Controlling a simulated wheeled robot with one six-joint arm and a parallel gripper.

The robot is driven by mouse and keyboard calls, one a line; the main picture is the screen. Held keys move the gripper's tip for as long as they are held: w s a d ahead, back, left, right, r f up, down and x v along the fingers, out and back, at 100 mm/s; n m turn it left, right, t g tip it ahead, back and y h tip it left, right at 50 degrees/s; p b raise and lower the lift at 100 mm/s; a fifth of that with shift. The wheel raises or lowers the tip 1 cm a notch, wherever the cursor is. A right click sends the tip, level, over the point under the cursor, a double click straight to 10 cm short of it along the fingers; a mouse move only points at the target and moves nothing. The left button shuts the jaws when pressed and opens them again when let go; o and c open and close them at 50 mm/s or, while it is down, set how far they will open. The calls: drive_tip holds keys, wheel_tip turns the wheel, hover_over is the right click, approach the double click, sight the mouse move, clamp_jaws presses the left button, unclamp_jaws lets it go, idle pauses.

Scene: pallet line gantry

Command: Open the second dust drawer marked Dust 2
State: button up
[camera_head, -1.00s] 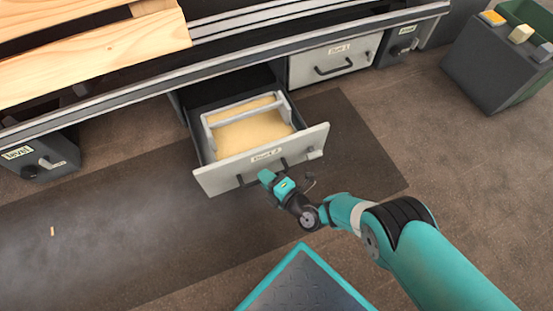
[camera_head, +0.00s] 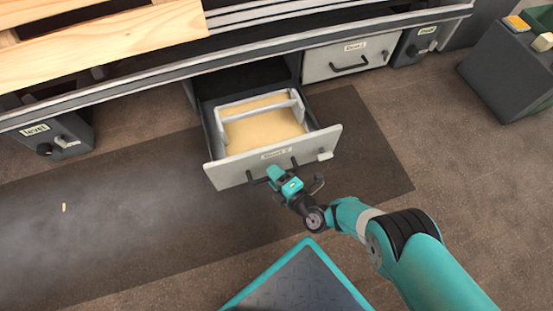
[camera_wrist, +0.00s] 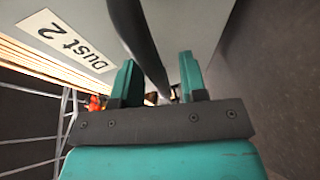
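The drawer marked Dust 2 (camera_head: 232,173) is pulled well out from under the line, with pale dust (camera_head: 262,130) inside a grey frame. Its label also shows in the wrist view (camera_wrist: 66,41). My gripper (camera_head: 273,176) is at the dark handle on the drawer front. In the wrist view, the handle bar (camera_wrist: 142,42) passes between the two fingers (camera_wrist: 158,75). The fingers are spread, with a gap between the bar and the right finger. Where the bar meets the gripper's base is partly hidden.
A shut drawer marked Dust 1 (camera_head: 349,58) is to the right. A box labelled level (camera_head: 50,140) is at left, and a dark bin (camera_head: 505,75) at far right. Wooden pallet boards (camera_head: 110,40) lie above.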

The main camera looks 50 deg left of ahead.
drive_tip(key=d+r+p, duration=0.3)
drive_tip(key=d+p, duration=0.8)
drive_tip(key=d, duration=0.6)
drive_tip(key=shift+w, duration=0.35)
drive_tip(key=shift+r, duration=0.1)
